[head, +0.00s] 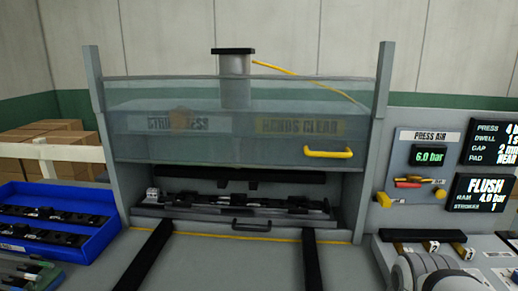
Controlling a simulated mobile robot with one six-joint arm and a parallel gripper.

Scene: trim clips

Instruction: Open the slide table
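The slide table (180,213) is a grey plate low inside the press, with a dark bar handle (257,225) on its front edge. It sits back inside the press opening, behind the yellow line on the bench. A long dark trim part with clips (245,203) lies along it. Two black rails (311,260) run forward from the press over the bench. My gripper is not in view; only a rounded grey-white part of my arm shows at the bottom right.
A clear guard (230,135) with a yellow handle (328,152) hangs above the opening. A blue tray (95,240) of dark parts stands at left. The press air panel (428,165) and numbered blocks (430,247) are at right. The bench between the rails is clear.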

